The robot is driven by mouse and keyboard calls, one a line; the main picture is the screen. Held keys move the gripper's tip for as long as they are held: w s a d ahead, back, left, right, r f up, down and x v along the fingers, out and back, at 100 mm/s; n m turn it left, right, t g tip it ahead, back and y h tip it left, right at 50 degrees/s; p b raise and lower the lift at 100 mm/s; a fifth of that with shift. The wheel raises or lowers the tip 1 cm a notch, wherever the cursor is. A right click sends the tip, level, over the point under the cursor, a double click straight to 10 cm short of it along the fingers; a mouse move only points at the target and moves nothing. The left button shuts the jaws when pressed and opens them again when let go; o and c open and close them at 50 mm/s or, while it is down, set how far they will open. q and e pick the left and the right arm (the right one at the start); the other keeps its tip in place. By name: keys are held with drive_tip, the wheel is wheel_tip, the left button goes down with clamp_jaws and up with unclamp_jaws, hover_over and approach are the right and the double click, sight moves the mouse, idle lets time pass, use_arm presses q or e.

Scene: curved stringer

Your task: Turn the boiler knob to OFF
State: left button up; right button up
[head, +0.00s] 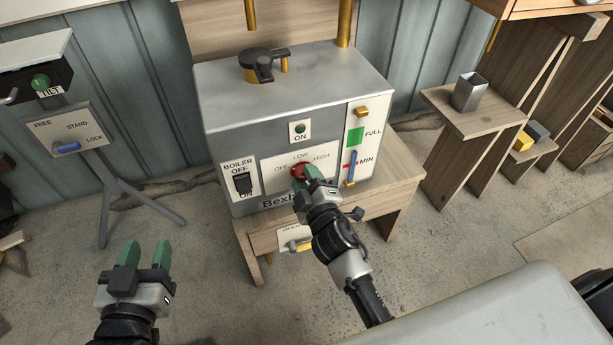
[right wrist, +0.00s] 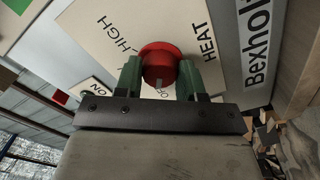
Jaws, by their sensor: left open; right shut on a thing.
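The red round knob (head: 299,170) sits on the boiler's cream dial plate (head: 277,179), marked OFF, LOW and HIGH. My right gripper (head: 311,177) is shut on the knob. In the right wrist view the red knob (right wrist: 158,62) is between the two green fingers of my right gripper (right wrist: 159,78). A small pale mark shows on the knob's edge nearest the gripper, beside a partly hidden label that seems to read OFF. HIGH and HEAT are readable there. My left gripper (head: 145,254) is open and empty, low at the left, apart from the boiler.
The grey boiler box (head: 300,90) stands on a wooden stand (head: 385,190). A black rocker switch (head: 243,183) is left of the dial; a FULL/MIN gauge (head: 352,160) is right. A lever panel (head: 70,135) stands at left, and a wooden stool (head: 478,118) at right.

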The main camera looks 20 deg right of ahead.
use_arm(q)
drive_tip(key=shift+s+a+f+g, duration=0.1)
drive_tip(key=shift+f+g, duration=0.2)
use_arm(e)
drive_tip(key=shift+n, duration=0.4)
drive_tip(key=o, duration=0.9)
use_arm(q)
drive_tip(key=shift+r, duration=0.35)
use_arm(e)
drive_tip(key=s, duration=1.1)
drive_tip(key=shift+d, duration=0.15)
